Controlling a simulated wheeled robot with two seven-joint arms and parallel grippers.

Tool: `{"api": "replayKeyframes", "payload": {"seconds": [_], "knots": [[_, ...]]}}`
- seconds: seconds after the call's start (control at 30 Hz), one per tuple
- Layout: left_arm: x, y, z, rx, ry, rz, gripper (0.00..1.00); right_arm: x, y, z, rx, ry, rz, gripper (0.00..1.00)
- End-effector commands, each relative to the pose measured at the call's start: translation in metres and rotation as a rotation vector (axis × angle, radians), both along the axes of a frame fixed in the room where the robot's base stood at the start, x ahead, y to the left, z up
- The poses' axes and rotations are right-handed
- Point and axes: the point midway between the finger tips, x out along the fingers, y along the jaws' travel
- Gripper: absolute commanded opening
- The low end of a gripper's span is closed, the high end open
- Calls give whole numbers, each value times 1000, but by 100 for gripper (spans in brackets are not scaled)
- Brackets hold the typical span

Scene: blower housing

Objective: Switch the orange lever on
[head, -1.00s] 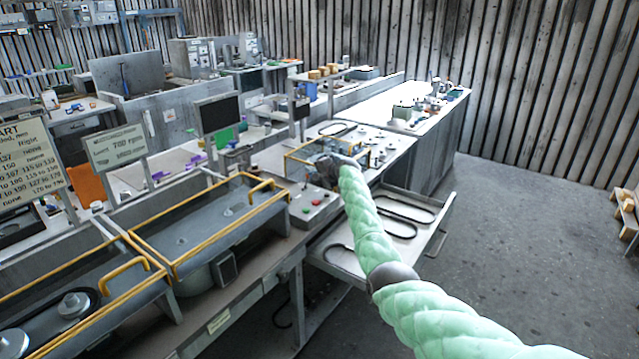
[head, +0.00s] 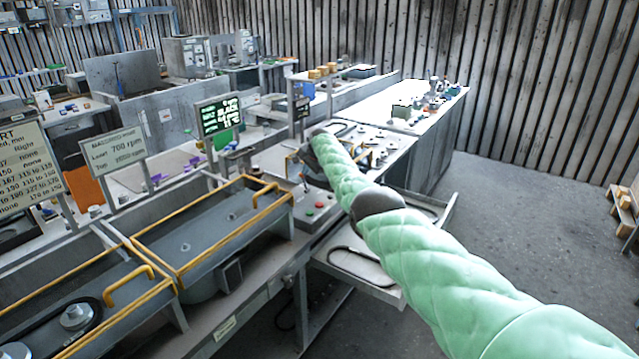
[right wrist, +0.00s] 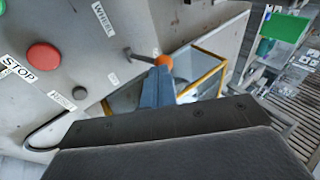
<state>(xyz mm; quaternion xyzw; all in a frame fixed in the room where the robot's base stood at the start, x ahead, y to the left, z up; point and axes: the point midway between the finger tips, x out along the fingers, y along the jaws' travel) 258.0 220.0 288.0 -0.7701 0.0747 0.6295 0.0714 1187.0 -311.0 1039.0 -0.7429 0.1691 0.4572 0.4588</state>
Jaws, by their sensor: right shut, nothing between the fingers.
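The orange lever (right wrist: 164,61) shows in the right wrist view as an orange knob on a dark stem that sticks out from a grey control panel (right wrist: 90,25). My right gripper (right wrist: 157,84) is shut, with its blue-grey fingertips right at the knob; I cannot tell whether they touch it. Nothing is held. In the head view, my right gripper (head: 298,160) is above the control box (head: 325,198), partly hidden by my arm. I cannot make out the orange knob there. My left gripper is not in view.
A red button (right wrist: 43,56) and a STOP label sit on the panel left of the lever. A yellow-framed bin (right wrist: 205,72) lies behind the knob. A lit monitor (head: 220,115) stands behind yellow-railed guards (head: 210,225).

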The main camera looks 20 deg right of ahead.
Motion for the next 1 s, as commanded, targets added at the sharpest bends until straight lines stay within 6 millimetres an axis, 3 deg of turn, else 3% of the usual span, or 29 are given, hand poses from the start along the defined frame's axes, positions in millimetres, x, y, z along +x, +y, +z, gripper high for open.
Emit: {"api": "replayKeyframes", "payload": {"seconds": [0.23, 0.67, 1.0], "knots": [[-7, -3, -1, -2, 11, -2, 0, 1, 0, 2, 1, -4, 0, 0], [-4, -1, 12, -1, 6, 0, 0, 1, 0, 18, 2, -5, 0, 0], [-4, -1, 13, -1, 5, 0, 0, 1, 0, 18, 2, -5, 0, 0]]}}
